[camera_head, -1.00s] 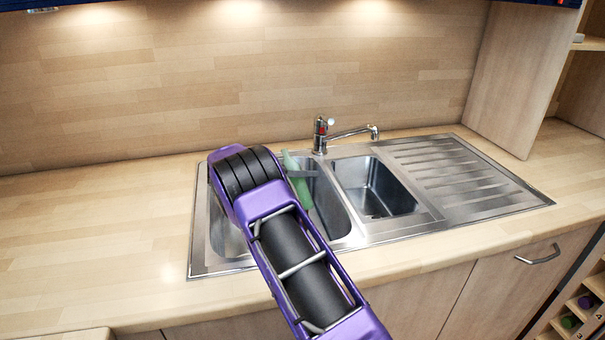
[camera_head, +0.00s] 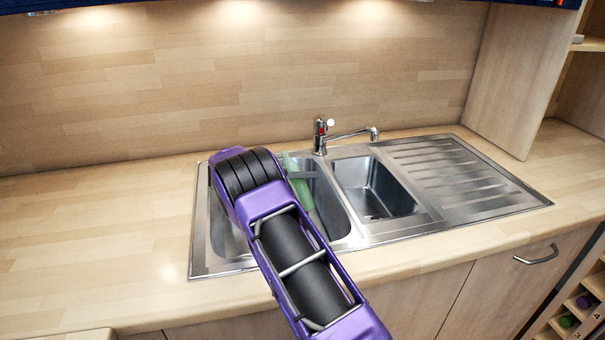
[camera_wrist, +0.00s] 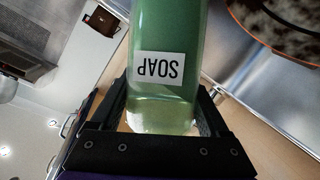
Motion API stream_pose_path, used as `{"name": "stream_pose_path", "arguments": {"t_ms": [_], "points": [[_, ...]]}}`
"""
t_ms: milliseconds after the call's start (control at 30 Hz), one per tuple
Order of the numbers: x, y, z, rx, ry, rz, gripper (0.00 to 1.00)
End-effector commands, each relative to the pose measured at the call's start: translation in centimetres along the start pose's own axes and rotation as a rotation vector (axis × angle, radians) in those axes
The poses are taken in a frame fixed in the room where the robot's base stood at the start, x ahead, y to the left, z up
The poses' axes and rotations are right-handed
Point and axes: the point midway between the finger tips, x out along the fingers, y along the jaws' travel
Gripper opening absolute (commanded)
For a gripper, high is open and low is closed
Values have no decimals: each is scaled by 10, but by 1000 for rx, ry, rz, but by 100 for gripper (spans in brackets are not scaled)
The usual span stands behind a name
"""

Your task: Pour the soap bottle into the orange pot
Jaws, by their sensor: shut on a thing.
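The soap bottle (camera_wrist: 168,28) is translucent green with a white "SOAP" label that reads upside down in the wrist view. My gripper (camera_wrist: 164,105) is shut on the bottle, with one finger on each side of it. In the head view the green bottle (camera_head: 304,193) shows tilted over the left sink basin, partly behind my purple arm. A round orange-brown rim with a dark inside, which looks like the orange pot (camera_wrist: 238,12), is cut off at the top right of the wrist view, apart from the bottle. The pot is not visible in the head view.
The steel sink (camera_head: 350,238) has two basins and a ribbed drainboard (camera_head: 460,172) at right. A tap (camera_head: 320,138) stands behind the basins, close to the bottle. The wooden worktop (camera_head: 100,230) to the left is clear.

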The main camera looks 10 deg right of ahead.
Motion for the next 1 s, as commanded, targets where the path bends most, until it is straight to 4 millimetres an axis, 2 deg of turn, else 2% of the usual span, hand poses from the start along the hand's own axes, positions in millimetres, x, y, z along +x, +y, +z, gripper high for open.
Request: {"name": "stream_pose_path", "arguments": {"t_ms": [400,1000], "points": [[2,4,2,-68,18,29,10],[2,4,2,-71,18,31,10]]}}
